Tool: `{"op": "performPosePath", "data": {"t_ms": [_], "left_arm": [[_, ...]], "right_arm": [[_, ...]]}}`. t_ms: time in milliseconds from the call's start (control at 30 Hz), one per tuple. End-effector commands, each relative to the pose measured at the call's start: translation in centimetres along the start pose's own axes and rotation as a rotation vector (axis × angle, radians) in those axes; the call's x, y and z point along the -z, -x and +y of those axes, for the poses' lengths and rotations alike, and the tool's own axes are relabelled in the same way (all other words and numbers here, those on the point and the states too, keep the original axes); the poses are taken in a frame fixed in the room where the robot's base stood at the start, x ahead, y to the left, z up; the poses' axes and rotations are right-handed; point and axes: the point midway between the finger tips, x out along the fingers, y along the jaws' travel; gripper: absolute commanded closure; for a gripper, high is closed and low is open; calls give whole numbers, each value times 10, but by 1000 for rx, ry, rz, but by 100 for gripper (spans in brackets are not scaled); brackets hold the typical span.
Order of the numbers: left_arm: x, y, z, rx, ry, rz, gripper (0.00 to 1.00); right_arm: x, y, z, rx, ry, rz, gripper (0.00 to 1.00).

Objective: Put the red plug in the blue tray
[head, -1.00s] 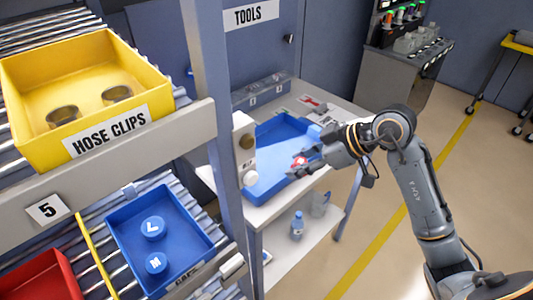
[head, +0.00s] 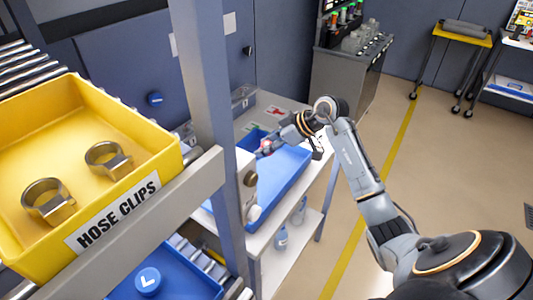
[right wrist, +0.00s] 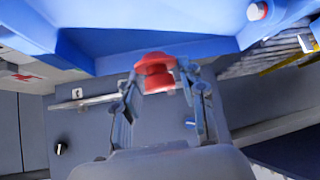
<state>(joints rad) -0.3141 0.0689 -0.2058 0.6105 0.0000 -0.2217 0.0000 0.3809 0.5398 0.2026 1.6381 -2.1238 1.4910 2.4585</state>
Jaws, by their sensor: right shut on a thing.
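The red plug (right wrist: 155,70) sits between the two fingertips of my right gripper (right wrist: 158,82), which is shut on it. In the head view my right gripper (head: 268,146) reaches in from the right, and the plug shows as a small red spot at its tip. The blue tray (head: 283,176) lies on the white table, and the gripper is at its far left part. The tray's blue wall (right wrist: 160,45) also shows beyond the plug in the right wrist view. I cannot tell the height of the plug over the tray. My left gripper is not in view.
A grey rack post (head: 212,120) and a white fixture with round knobs (head: 246,180) stand left of the tray. The rack holds a yellow hose-clip bin (head: 95,185) and another blue bin (head: 185,275).

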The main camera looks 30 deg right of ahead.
Motion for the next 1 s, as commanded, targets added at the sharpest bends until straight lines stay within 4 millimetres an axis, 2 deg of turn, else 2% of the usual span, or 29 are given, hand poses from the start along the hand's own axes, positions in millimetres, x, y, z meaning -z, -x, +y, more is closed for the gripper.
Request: {"op": "performPosePath", "data": {"t_ms": [100, 333, 600, 967, 1000], "left_arm": [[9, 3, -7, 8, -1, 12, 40], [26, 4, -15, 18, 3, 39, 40], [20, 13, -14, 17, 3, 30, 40], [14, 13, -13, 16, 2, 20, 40], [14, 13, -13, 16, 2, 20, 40]], "right_arm": [[-10, -16, 15, 1, -4, 0, 74], [-19, -29, 27, -1, -1, 1, 74], [-41, -52, 28, 0, -1, 1, 74], [-44, -54, 29, -1, 1, 0, 74], [-45, -54, 28, -1, 1, 0, 58]]}}
